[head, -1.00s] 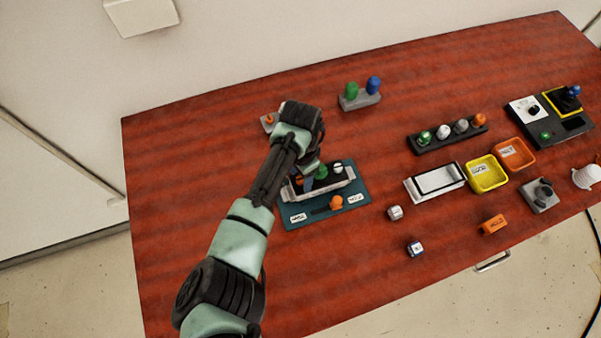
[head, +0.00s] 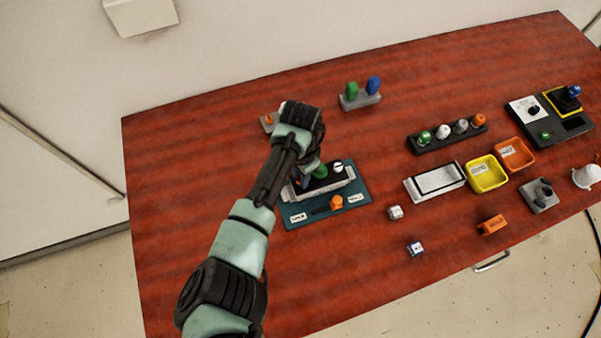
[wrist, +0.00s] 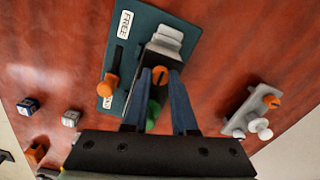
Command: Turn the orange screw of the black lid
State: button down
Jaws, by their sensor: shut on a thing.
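The black lid (head: 328,180) sits on a pale block on a teal plate (head: 360,191), with a green knob (head: 320,172) and a white screw (head: 338,167) on top. In the wrist view the orange screw (wrist: 160,74) of the black lid (wrist: 148,80) lies between the two blue fingertips of my gripper (wrist: 160,78). My gripper is shut on this screw from above. The green knob (wrist: 153,114) shows behind, between the fingers. In the head view my arm mostly hides the screw and fingertips.
An orange slider knob (head: 336,202) stands on the plate beside the block. A grey holder (wrist: 254,108) with an orange screw and white knobs is close by. Small cubes (head: 395,212), a yellow bin (head: 503,178) and an orange bin (head: 530,157) lie to the right.

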jog(key=n+p, duration=0.1)
jog(key=n, duration=0.3)
jog(key=n+p, duration=0.1)
jog(key=n, duration=0.3)
jog(key=shift+n, duration=0.3)
jog(key=n, duration=0.4)
jog(key=shift+n+p, duration=0.3)
jog(key=shift+n, duration=2.2)
jog(key=c, duration=0.7)
grip_release()
